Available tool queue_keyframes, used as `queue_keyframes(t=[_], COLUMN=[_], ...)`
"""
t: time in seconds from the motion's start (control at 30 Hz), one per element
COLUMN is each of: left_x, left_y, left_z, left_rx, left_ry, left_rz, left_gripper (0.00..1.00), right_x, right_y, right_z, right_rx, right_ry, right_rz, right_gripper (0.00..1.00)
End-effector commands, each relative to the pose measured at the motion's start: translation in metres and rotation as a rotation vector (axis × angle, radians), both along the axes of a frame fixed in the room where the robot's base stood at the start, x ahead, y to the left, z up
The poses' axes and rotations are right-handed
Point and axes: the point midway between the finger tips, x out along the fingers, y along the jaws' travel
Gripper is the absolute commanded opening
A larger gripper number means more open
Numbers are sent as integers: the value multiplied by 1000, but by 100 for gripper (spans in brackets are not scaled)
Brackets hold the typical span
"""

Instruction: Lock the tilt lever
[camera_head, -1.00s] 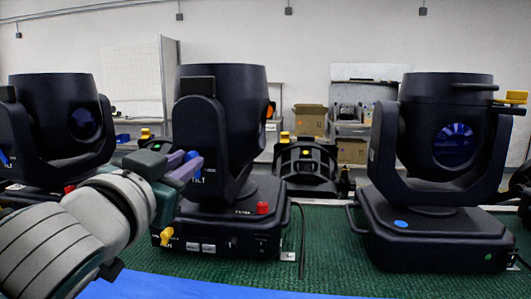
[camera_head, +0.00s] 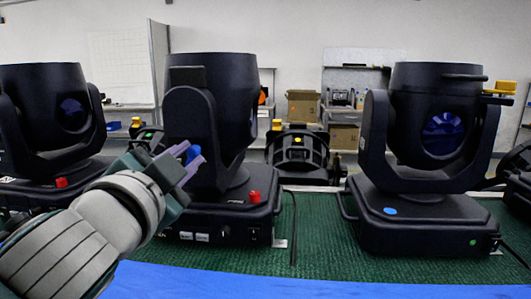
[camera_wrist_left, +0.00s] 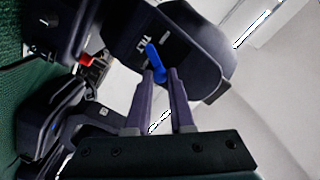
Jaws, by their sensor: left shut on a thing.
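The black moving-head light (camera_head: 210,100) in the middle has a blue tilt lever (camera_head: 192,154) on the side of its yoke. In the left wrist view the blue lever (camera_wrist_left: 154,60) shows beside the white TILT lettering, its lower end between the fingertips. My left gripper (camera_head: 190,160), with purple fingers, is shut on the lever; the fingers also show in the left wrist view (camera_wrist_left: 161,76). The fingers partly hide the lever in the head view. My right gripper is not in view.
A red knob (camera_head: 254,197) sits on the middle light's base. Similar lights stand at the left (camera_head: 50,110) and right (camera_head: 430,150) on a green mat (camera_head: 320,235). A blue strip (camera_head: 220,284) runs along the front. Cardboard boxes (camera_head: 302,106) are behind.

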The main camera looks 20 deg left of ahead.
Motion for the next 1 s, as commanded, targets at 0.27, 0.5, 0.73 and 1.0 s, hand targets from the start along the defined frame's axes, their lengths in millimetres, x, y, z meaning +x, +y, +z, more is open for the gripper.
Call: queue_keyframes(t=[0.27,0.5,0.73,1.0], left_x=[0,0,0,-8], left_y=[-1,-1,0,-2], left_z=[0,0,0,-2], left_rx=[5,4,3,2], left_ry=[1,1,1,2], left_rz=[-1,-1,-1,-1], left_gripper=[0,37,52,52], right_x=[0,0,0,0], right_y=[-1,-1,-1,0], right_z=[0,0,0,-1], right_rx=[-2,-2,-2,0], right_ry=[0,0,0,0], right_rz=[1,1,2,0], right_gripper=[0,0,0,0])
